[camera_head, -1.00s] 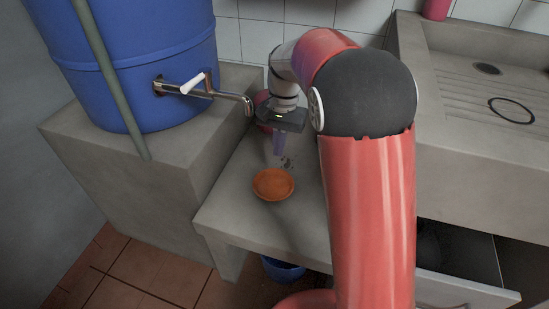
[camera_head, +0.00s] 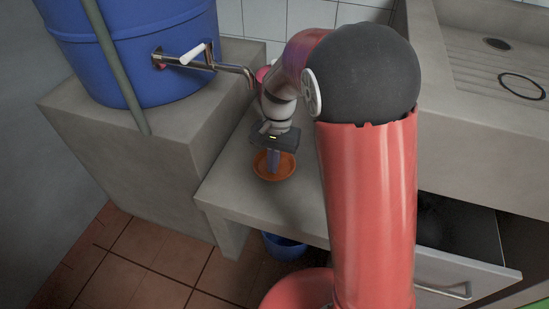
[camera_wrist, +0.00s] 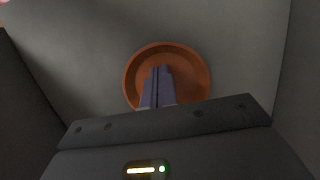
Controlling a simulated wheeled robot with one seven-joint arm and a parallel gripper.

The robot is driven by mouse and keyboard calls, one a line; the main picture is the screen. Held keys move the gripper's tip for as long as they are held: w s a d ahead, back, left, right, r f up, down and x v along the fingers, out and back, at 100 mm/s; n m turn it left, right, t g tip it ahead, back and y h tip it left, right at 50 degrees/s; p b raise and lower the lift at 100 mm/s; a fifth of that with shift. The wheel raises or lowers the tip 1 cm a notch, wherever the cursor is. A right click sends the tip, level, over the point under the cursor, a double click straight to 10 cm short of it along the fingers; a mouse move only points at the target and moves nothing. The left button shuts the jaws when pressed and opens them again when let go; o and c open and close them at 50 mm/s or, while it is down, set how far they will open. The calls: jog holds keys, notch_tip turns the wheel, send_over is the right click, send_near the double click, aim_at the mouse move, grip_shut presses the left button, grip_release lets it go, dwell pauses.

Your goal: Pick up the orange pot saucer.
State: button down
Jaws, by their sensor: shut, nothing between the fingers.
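The orange pot saucer (camera_head: 287,166) lies on the grey counter ledge in the head view. It is a round, shallow, terracotta-coloured dish. It also shows in the wrist view (camera_wrist: 192,62), partly covered by my fingers. My gripper (camera_head: 273,172) points down over the saucer, and in the wrist view its fingertips (camera_wrist: 161,70) appear within the saucer's outline. The fingers are together with nothing between them. I cannot tell whether the tips touch the saucer's floor.
A blue barrel (camera_head: 150,50) with a metal tap (camera_head: 215,65) stands on a concrete block at left, close to my arm. A sink (camera_head: 490,80) is at right. An open drawer (camera_head: 465,265) and a blue bucket (camera_head: 284,246) are below. The ledge's front left is clear.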

jog(key=s+a, duration=0.2)
jog(key=s, duration=0.2)
jog(key=s+a+p, duration=0.1)
jog(key=s, duration=0.4)
jog(key=s+a, duration=0.2)
jog(key=s, duration=0.2)
jog(key=shift+s+a+p, duration=0.35)
jog(key=shift+s+p, duration=0.05)
